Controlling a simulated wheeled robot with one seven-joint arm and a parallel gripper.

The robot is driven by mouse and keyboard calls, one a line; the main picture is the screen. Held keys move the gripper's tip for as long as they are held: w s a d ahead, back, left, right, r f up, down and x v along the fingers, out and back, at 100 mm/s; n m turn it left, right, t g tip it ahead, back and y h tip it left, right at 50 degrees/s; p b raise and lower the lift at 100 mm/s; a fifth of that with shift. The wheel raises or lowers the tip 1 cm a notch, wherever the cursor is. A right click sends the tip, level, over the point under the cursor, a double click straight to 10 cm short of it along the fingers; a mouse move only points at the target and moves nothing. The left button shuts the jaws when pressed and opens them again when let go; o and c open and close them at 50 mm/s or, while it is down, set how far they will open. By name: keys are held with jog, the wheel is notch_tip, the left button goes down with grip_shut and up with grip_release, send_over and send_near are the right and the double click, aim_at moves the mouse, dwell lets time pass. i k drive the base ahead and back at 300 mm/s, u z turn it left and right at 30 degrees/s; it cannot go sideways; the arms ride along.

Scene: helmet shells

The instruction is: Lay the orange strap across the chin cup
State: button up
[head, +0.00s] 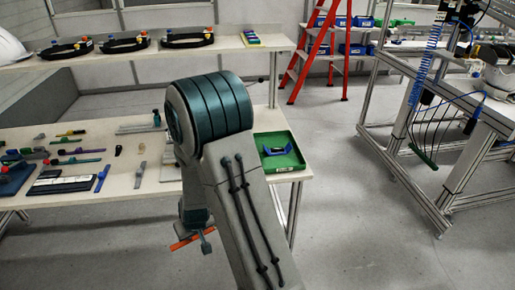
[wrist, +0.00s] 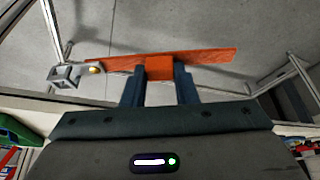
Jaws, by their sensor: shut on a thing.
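The orange strap (wrist: 205,57) is held crosswise in my gripper (wrist: 158,74), whose two dark blue fingers close on an orange block at the strap's middle. A grey buckle-like piece (wrist: 65,77) shows at the strap's left end in the wrist view. In the head view the strap (head: 184,243) hangs below my arm, beyond the table's front edge and over the floor. A dark blue curved piece (head: 277,151), which looks like the chin cup, lies in a green tray (head: 292,164) at the table's right end. My gripper is left of and apart from it.
The table (head: 140,183) holds several small tools and parts at its left. A raised shelf (head: 230,46) behind carries several dark bands. A red ladder (head: 313,50) stands behind, and a metal frame (head: 430,205) stands at the right. Open floor lies between the table and the frame.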

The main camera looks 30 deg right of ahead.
aim_at(271, 152)
jog(key=u, duration=2.7)
jog(key=k, duration=1.5)
jog(key=z, duration=2.35)
jog(key=i, duration=0.55)
jog(key=z, duration=0.05)
